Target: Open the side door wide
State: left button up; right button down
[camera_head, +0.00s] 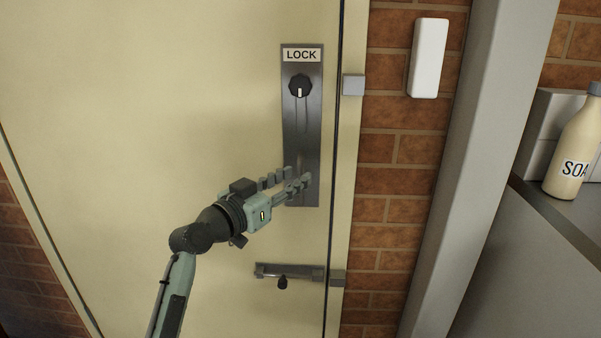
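The cream side door (150,90) fills the left and middle and looks closed against its frame. A dark metal plate labelled LOCK (301,130) carries a round black knob (299,85), its white mark pointing down. Below is a sliding bolt (290,270) with a small dark knob hanging down; I cannot tell whether it reaches the keeper (337,278) on the frame. My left gripper (299,176) is at the plate's lower end, its two fingers apart with nothing visible between them. It hides part of the plate, and I cannot tell whether it touches. My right gripper is not in view.
A grey block (353,85) sits on the frame beside the plate. A white box (428,58) is on the brick wall, and a grey post (480,150) stands right of it. A soap bottle (573,150) stands on a grey surface at far right.

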aim_at(301, 199)
pick_arm(q)
jog(key=shift+x, duration=1.6)
jog(key=shift+c, duration=0.3)
grip_shut()
